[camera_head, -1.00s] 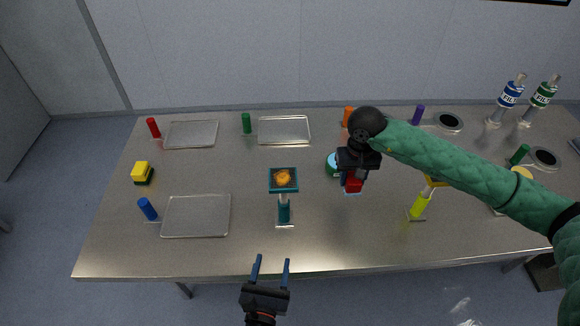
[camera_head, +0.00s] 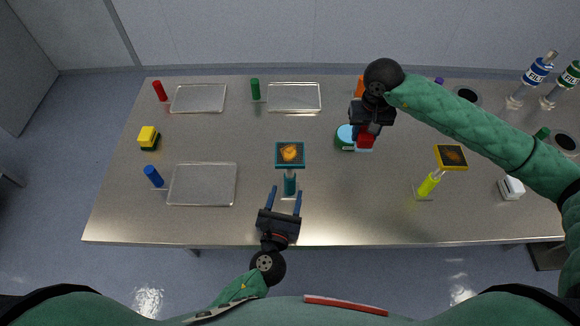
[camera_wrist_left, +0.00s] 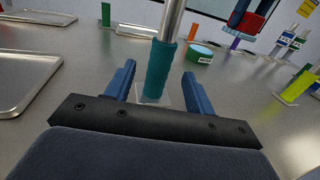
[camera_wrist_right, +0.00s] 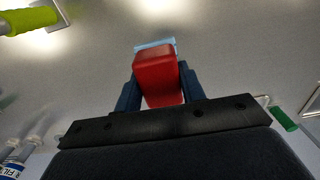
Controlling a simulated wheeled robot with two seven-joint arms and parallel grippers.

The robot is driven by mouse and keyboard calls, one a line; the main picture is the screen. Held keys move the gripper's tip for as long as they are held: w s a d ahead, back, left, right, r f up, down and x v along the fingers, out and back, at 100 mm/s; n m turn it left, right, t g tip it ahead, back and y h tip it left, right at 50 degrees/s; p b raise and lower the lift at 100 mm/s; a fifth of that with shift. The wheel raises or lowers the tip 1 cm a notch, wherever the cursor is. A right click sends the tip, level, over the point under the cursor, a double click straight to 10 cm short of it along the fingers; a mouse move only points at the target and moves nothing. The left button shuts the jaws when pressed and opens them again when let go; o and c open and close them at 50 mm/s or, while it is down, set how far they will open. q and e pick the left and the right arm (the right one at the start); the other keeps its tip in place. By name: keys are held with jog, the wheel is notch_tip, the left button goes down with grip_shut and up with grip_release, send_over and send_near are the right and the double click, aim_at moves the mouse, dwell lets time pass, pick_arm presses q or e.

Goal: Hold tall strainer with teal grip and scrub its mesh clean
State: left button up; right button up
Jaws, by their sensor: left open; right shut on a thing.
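The tall strainer (camera_head: 290,155) stands upright near the middle of the table, its square teal-rimmed mesh on top with an orange-brown smudge. Its teal grip (camera_wrist_left: 160,70) shows in the left wrist view between my left fingers, apart from both. My left gripper (camera_head: 285,194) is open at the front side of the grip. My right gripper (camera_head: 368,127) is shut on a red block with a pale blue underside (camera_wrist_right: 158,75), likely a scrubber. It holds this beside the round teal-and-green tin (camera_head: 345,138).
A second strainer with a yellow-green grip (camera_head: 428,185) and a white block (camera_head: 511,189) stand at right. Metal trays (camera_head: 202,184), a blue cylinder (camera_head: 153,175) and a yellow-black block (camera_head: 148,138) lie left. Bottles (camera_head: 531,78) stand at far right.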

aim_at(289, 186)
pick_arm(q)
jog(key=shift+p+x, duration=0.5)
jog(key=shift+x, duration=2.15)
jog(key=shift+c, duration=0.2)
jog(key=shift+o, duration=0.2)
jog(key=shift+c, duration=0.2)
jog(key=c, duration=1.1)
